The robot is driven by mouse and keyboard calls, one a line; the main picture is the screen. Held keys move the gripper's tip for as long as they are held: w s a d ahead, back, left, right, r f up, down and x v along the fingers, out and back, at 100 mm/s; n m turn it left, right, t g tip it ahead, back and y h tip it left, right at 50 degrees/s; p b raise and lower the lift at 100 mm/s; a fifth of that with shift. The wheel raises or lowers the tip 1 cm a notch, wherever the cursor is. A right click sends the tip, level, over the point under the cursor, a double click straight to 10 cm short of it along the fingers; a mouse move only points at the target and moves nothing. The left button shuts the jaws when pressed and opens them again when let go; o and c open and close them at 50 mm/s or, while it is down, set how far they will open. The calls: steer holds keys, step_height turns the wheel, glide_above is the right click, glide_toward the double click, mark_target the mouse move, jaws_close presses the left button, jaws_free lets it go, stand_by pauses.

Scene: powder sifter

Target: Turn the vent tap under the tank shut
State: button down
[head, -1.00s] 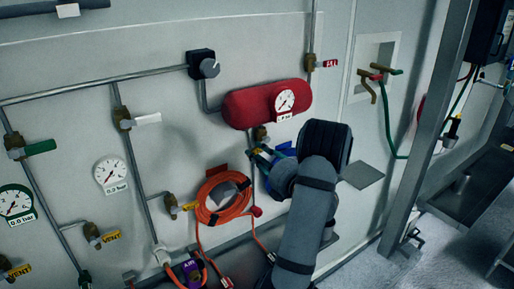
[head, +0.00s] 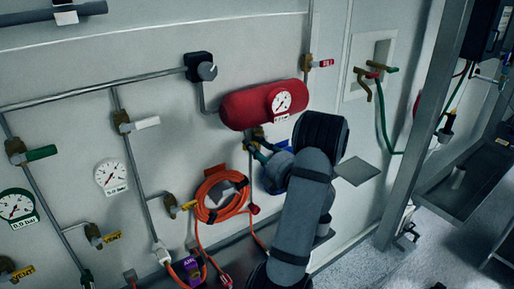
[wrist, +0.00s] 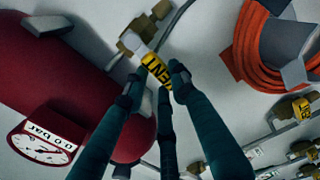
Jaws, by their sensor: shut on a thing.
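The red tank (head: 250,106) is mounted on the wall in the head view and fills the left of the wrist view (wrist: 50,75). The vent tap is a brass valve (wrist: 138,40) beside the tank, with a yellow handle marked VENT (wrist: 155,68). My gripper (wrist: 154,88) has its fingers on both sides of this yellow handle and is shut on it. In the head view my gripper (head: 262,151) is just under the tank, and my wrist partly hides the tap.
A gauge (head: 281,102) is on the tank's front. An orange hose coil (head: 222,196) hangs close by at lower left and shows in the wrist view. Other taps with yellow VENT tags (head: 104,238) are further left. A grey plate (head: 357,171) sticks out at right.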

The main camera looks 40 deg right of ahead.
steer(key=c, duration=1.4)
jaws_free()
steer(key=shift+s+a, duration=0.2)
steer(key=shift+s, duration=1.8)
steer(key=shift+s+a, duration=0.2)
steer(key=shift+s, duration=1.8)
steer(key=shift+s+a, duration=0.2)
steer(key=shift+s, duration=1.8)
steer(key=shift+w, duration=0.1)
